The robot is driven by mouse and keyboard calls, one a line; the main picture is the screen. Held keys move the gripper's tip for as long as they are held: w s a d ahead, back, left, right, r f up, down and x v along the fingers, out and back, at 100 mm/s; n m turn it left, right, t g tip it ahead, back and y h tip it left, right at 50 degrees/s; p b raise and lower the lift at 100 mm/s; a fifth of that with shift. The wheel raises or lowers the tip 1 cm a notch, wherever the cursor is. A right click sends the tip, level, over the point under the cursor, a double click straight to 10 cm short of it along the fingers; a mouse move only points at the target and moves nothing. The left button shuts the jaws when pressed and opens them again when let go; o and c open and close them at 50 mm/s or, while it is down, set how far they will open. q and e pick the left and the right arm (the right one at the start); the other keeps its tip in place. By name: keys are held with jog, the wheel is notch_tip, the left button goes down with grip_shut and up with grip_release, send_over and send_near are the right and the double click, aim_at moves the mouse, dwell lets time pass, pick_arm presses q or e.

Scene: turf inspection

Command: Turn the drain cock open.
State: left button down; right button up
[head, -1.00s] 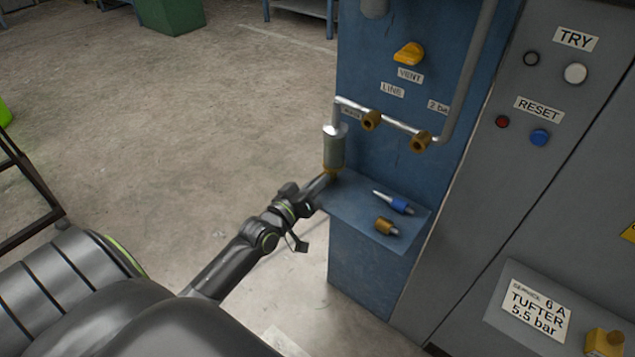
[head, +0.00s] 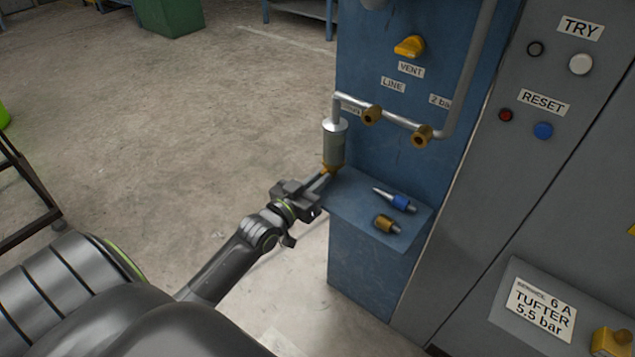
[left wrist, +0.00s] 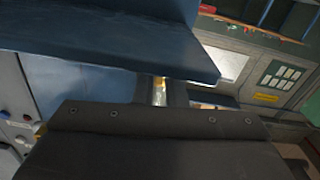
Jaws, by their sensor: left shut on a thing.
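The drain cock (head: 330,169) is a small brass piece under the grey cylindrical bowl (head: 334,145), which hangs from a pipe on the blue panel. My left gripper (head: 325,177) reaches up from the lower left and is shut on the drain cock. In the left wrist view a bit of brass (left wrist: 160,95) shows between the fingers, and the dark gripper body hides most of it. The cock's exact angle is too small to tell. My right gripper is in neither view.
A blue shelf (head: 350,205) juts out just right of the gripper, holding a blue-and-silver fitting (head: 400,203) and a brass fitting (head: 387,224). A yellow knob (head: 410,46) sits above the VENT label. The grey cabinet (head: 480,200) stands at right.

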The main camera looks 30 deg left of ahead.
pick_arm(q)
jog(key=shift+m, duration=0.6)
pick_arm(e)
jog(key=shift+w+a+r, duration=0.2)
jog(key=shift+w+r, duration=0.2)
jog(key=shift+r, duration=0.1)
pick_arm(q)
jog(key=c, duration=1.8)
grip_release()
jog(key=shift+o, duration=0.2)
jog(key=shift+s, duration=0.1)
